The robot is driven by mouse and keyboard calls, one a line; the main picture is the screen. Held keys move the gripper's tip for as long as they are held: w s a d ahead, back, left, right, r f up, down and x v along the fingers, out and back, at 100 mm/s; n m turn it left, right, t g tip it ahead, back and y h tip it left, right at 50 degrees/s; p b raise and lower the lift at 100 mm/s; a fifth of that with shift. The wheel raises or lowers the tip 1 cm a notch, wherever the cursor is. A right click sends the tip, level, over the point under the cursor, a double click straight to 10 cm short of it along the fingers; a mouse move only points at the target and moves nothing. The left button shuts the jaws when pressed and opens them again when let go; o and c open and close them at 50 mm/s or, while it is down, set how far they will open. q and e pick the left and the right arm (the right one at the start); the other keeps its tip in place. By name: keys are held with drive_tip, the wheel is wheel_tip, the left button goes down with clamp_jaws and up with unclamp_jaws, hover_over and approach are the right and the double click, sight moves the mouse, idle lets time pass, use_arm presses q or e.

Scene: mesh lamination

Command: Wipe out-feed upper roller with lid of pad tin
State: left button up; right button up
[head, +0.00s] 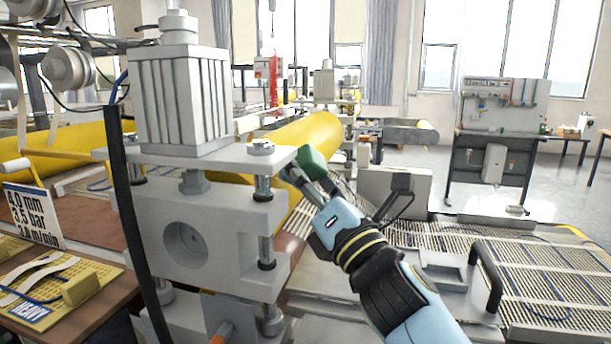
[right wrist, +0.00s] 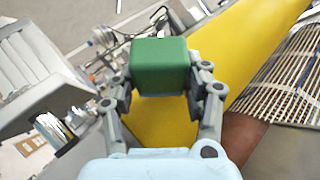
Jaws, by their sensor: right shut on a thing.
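My right gripper (head: 312,178) is shut on a green, box-shaped piece (head: 311,160), and I cannot tell from its look whether it is the pad tin's lid. In the right wrist view the green piece (right wrist: 160,66) sits between the two fingers (right wrist: 160,88). A big yellow roller (head: 318,132), which looks like the upper roller, runs behind the grey press frame. The yellow roller (right wrist: 245,65) passes beyond the green piece in the right wrist view. Whether they touch is unclear. My left gripper is out of view.
The grey press frame (head: 215,213) with a ribbed cylinder (head: 182,100) stands just left of my right gripper. A slatted conveyor (head: 540,275) with a black handle (head: 487,275) lies to the right. A yellow board (head: 35,295) and a number sign (head: 33,214) are at left.

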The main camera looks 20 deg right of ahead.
drive_tip(key=shift+w+a+f+b, duration=0.45)
drive_tip(key=shift+a+f+b, duration=0.1)
drive_tip(key=shift+a, duration=0.1)
idle(0.5)
drive_tip(key=shift+w, duration=0.1)
drive_tip(key=shift+w+d+b, duration=1.6)
drive_tip(key=shift+w+d, duration=0.75)
drive_tip(key=shift+w, duration=0.95)
drive_tip(key=shift+s+a+p, duration=0.35)
drive_tip(key=shift+s+a, duration=0.45)
drive_tip(key=shift+s, duration=0.35)
drive_tip(key=shift+s+a+p, duration=0.35)
drive_tip(key=shift+s+a, duration=0.5)
drive_tip(key=shift+s, duration=0.25)
drive_tip(key=shift+s+a+p, duration=0.35)
drive_tip(key=shift+s+a, duration=0.45)
drive_tip(key=shift+s, duration=0.35)
